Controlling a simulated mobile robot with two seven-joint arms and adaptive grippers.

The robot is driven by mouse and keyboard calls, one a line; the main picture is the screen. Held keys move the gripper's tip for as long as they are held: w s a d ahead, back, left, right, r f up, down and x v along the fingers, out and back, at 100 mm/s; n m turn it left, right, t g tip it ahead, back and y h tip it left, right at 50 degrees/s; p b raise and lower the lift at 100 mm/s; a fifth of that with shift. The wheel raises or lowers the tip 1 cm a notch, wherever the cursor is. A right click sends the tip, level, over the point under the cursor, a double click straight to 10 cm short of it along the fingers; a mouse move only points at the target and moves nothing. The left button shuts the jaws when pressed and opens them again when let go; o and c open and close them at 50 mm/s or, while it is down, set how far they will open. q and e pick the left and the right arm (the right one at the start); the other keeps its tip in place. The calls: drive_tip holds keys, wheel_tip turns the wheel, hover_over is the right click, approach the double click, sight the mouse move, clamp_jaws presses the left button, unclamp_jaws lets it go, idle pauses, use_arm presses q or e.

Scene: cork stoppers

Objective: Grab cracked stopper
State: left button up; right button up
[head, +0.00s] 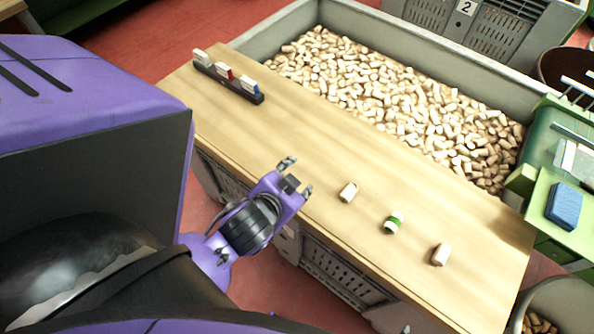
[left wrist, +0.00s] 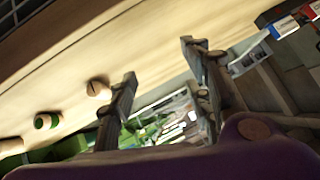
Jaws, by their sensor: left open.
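Three stoppers lie in a row on the wooden table. The nearest to my left gripper is a plain cork stopper (head: 348,192); in the left wrist view (left wrist: 98,88) a dark line like a crack shows on its face. The middle one is a green-banded stopper (head: 393,222), also in the left wrist view (left wrist: 46,121). The third is a plain pinkish stopper (head: 440,254), partly cut off in the left wrist view (left wrist: 11,146). My left gripper (head: 297,177) is open and empty at the table's near edge, left of the dark-lined stopper. My right gripper is out of view.
The wooden table (head: 290,145) is clear between the stoppers and a dark rack (head: 228,82) with small coloured blocks. A grey bin (head: 430,40) full of corks stands behind. A green stand with a blue sponge (head: 567,206) is at right.

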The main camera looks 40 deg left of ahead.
use_arm(q)
drive_tip(key=w+d+r+m+t+h, duration=0.35)
drive_tip(key=w+d+r, duration=0.25)
drive_tip(key=r, duration=0.3)
drive_tip(key=w+d+r+m+t+h, duration=0.3)
drive_tip(key=w+d+r+t, duration=0.25)
drive_tip(key=r, duration=0.35)
drive_tip(key=s+d+r+m+g+h, duration=0.1)
drive_tip(key=d+r+m+g+h, duration=0.15)
drive_tip(key=d+m+h, duration=0.4)
drive_tip(key=s+d+r+m+g+h, duration=0.2)
drive_tip(key=d+r+m+h, duration=0.25)
drive_tip(key=d, duration=0.35)
drive_tip(key=s+d+f+m+g+h, duration=0.35)
drive_tip(key=s+d+m+g, duration=0.4)
drive_tip(key=m+g, duration=0.4)
drive_tip(key=m+g+y, duration=0.3)
drive_tip(key=m+y, duration=0.2)
drive_tip(key=y, duration=1.4)
hover_over(350, 190)
drive_tip(key=f, duration=1.8)
drive_tip(key=shift+s+d+f, duration=0.1)
drive_tip(key=shift+d+f, duration=0.1)
drive_tip(key=shift+d, duration=0.05)
drive_tip(key=f, duration=0.7)
drive_tip(key=shift+a, duration=0.3)
drive_tip(key=shift+f, duration=0.3)
